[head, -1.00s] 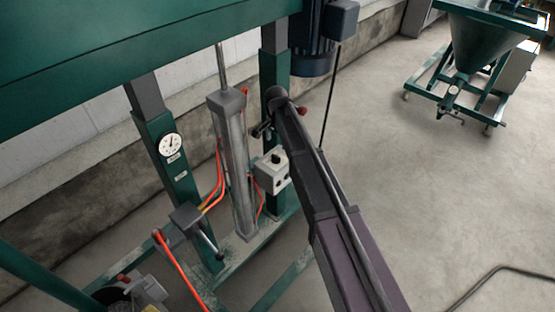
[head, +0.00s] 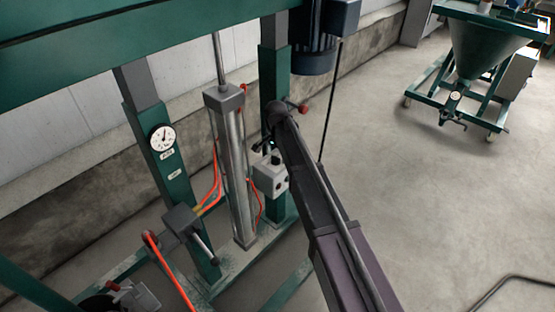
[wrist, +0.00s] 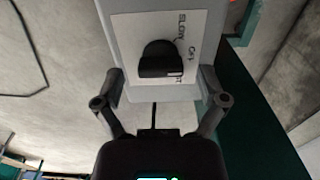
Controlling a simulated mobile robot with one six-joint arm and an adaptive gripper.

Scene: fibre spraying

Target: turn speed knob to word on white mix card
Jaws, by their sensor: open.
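The speed knob (wrist: 160,60) is a black knob on a white label plate (wrist: 125,28) in the wrist view. "SLOW" reads at its upper right; other lettering on the right is partly covered or unclear. My gripper (wrist: 161,78) is open, with one finger on each side of the knob's lower part, and a gap shows on both sides. In the head view, the grey control box (head: 270,177) carrying the knob is on the green frame, and my arm reaches just above it. I cannot make out a white mix card in either view.
A pressure gauge (head: 162,138) is on a green post (head: 175,190) to the left. A metal cylinder (head: 232,160) and orange hoses stand beside the box. A dark motor (head: 313,45) hangs above. A hopper cart (head: 480,60) stands far right, with open floor before it.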

